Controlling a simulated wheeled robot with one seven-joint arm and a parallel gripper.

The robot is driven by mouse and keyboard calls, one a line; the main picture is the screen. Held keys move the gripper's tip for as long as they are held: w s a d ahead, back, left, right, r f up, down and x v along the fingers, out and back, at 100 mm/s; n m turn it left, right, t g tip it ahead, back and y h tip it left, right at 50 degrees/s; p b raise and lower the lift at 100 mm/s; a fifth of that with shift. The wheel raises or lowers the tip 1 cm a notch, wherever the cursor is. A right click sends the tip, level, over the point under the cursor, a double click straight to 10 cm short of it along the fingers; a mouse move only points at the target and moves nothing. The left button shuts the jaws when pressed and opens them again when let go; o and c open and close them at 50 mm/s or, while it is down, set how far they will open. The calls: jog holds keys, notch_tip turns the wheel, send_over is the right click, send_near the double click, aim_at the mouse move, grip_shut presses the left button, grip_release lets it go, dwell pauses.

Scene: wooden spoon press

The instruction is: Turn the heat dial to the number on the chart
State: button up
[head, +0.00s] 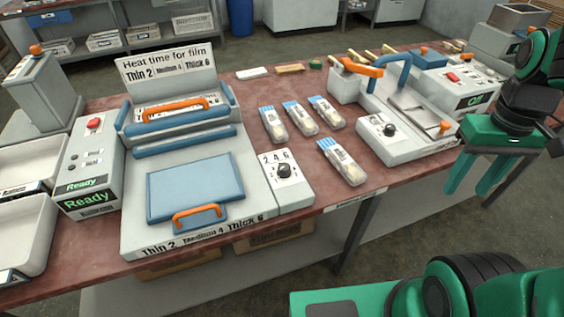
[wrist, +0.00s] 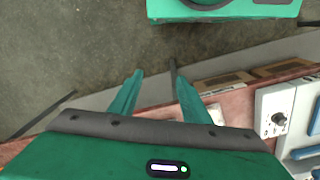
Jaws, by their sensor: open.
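The heat dial (head: 284,171) is a dark round knob on a white panel marked 2 4 6, at the right front of the blue-and-grey press. Its pointer is too small to read. The chart (head: 168,66) stands behind the press and reads Heat time for film, Thin 2, Medium 4, Thick 6. My gripper (head: 467,192) is open and empty, off the table's front edge, well right of the dial. In the wrist view my gripper (wrist: 159,75) points at the floor, and a dark knob on a white panel (wrist: 278,119) shows at the right edge.
Several packed spoons (head: 342,162) lie right of the dial. A second machine with its own dark knob (head: 389,130) stands farther right. A box reading Ready (head: 90,180) is left of the press. The red tabletop (head: 330,192) has a narrow free strip along its front.

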jog(key=w+a+n+h, duration=0.1)
jog(key=w+a+n, duration=0.5)
jog(key=w+n, duration=0.25)
jog(key=n+t, duration=0.4)
jog(key=n, duration=2)
send_near(284, 167)
jog(key=shift+h, duration=0.3)
jog(key=x, duration=0.8)
jog(key=shift+w+a+f, duration=0.1)
jog(key=shift+a+f, duration=0.05)
jog(key=shift+a, duration=0.1)
jog(key=c, duration=1)
